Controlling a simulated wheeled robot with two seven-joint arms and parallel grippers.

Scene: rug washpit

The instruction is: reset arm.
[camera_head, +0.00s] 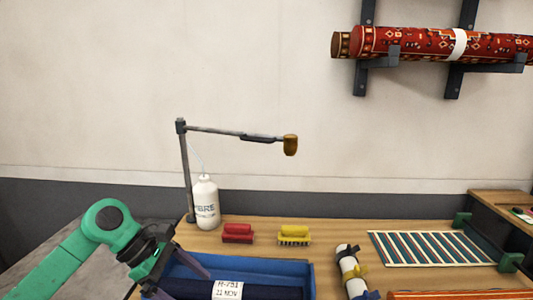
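My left arm comes in from the lower left, green with a dark wrist. Its gripper (182,281) is at the near left corner of a blue tray (290,268), with two dark fingers apart and nothing seen between them. The lower finger is partly cut off by the picture's bottom edge. A dark rolled item with a white tag (228,290) reading "H-751 22 NOV" lies in the tray. A grey post with a jointed swing arm (225,132) stands behind, its brown end (290,145) hanging out to the right. My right gripper is not in view.
A white bottle (206,204), a red brush (238,233) and a yellow brush (294,234) stand behind the tray. Red patterned rugs (425,44) rest on wall brackets.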

